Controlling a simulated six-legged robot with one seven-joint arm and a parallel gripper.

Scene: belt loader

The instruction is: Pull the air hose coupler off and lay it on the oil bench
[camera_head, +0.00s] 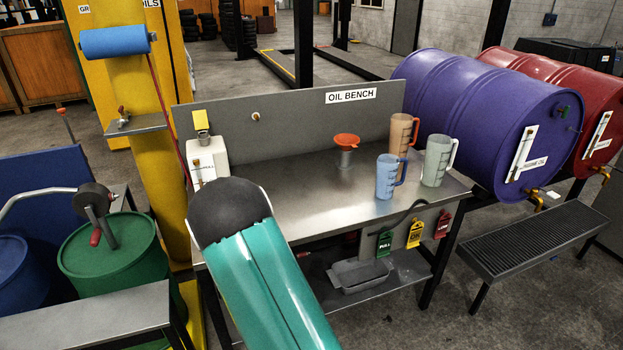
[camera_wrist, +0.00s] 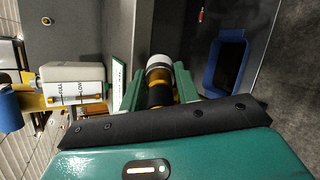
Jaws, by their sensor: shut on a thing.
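In the head view the grey oil bench (camera_head: 300,205) has a labelled back panel. My teal arm crosses its left front and hides my gripper and whatever it holds. In the wrist view my gripper (camera_wrist: 158,92) has its green fingers shut on a short cylinder, apparently the air hose coupler (camera_wrist: 159,72), with a white end and black and brass bands. I cannot tell whether it is still joined to anything. A thin red hose (camera_head: 168,120) runs down from the blue reel (camera_head: 114,42) by the yellow column.
An orange funnel (camera_head: 347,141), a blue jug (camera_head: 387,177), a brown jug (camera_head: 403,133) and a clear jug (camera_head: 437,160) stand on the bench. A white bottle (camera_head: 208,160) stands at its left end. The bench top's middle front is bare. A green drum (camera_head: 115,255) is at left.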

